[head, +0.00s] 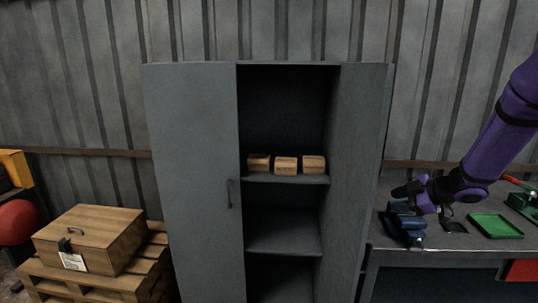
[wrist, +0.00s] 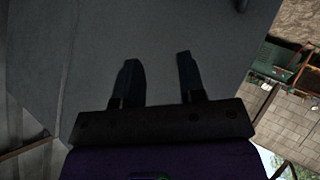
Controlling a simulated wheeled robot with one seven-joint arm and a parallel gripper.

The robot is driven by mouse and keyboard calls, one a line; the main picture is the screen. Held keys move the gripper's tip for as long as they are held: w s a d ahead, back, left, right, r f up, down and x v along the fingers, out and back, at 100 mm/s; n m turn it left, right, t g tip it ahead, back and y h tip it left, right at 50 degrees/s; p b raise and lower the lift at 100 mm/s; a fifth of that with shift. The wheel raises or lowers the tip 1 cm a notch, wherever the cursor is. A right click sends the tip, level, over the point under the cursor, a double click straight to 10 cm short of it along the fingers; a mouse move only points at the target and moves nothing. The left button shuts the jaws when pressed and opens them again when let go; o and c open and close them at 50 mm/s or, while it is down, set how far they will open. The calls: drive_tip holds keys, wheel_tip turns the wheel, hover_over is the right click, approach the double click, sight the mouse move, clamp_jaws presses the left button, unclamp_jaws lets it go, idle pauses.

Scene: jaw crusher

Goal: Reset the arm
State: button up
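My purple arm reaches in from the upper right of the head view. My gripper (head: 398,191) points left, near the right side of the grey cabinet and above the blue vise on the workbench. In the wrist view the two dark fingers of my gripper (wrist: 157,72) stand apart with nothing between them. A plain grey surface fills most of the view beyond them. I cannot tell how far it is from the fingertips.
The grey cabinet (head: 192,180) has its right part open, with several small wooden boxes (head: 286,166) on a shelf. The workbench (head: 440,241) carries a blue vise (head: 406,226) and a green tray (head: 495,226). A wooden crate (head: 90,240) sits on pallets at left.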

drive_tip(key=s+d+r+m+t+h, duration=0.15)
drive_tip(key=s+r+m+h, duration=0.3)
drive_tip(key=r, duration=0.45)
drive_tip(key=s+d+r+m+t+h, duration=0.1)
drive_tip(key=s+r+m+t+h, duration=0.1)
drive_tip(key=s+r+m+h, duration=0.5)
drive_tip(key=s+a+r+m+g+y, duration=0.1)
drive_tip(key=s+a+m+g, duration=0.1)
drive_tip(key=s, duration=1)
drive_tip(key=s+a+r+m+g+y, duration=0.1)
drive_tip(key=s+a+m+g+y, duration=0.1)
drive_tip(key=s+a, duration=0.5)
drive_tip(key=s+m+g, duration=0.1)
drive_tip(key=s+g, duration=0.1)
drive_tip(key=s, duration=0.3)
drive_tip(key=shift+r, duration=0.25)
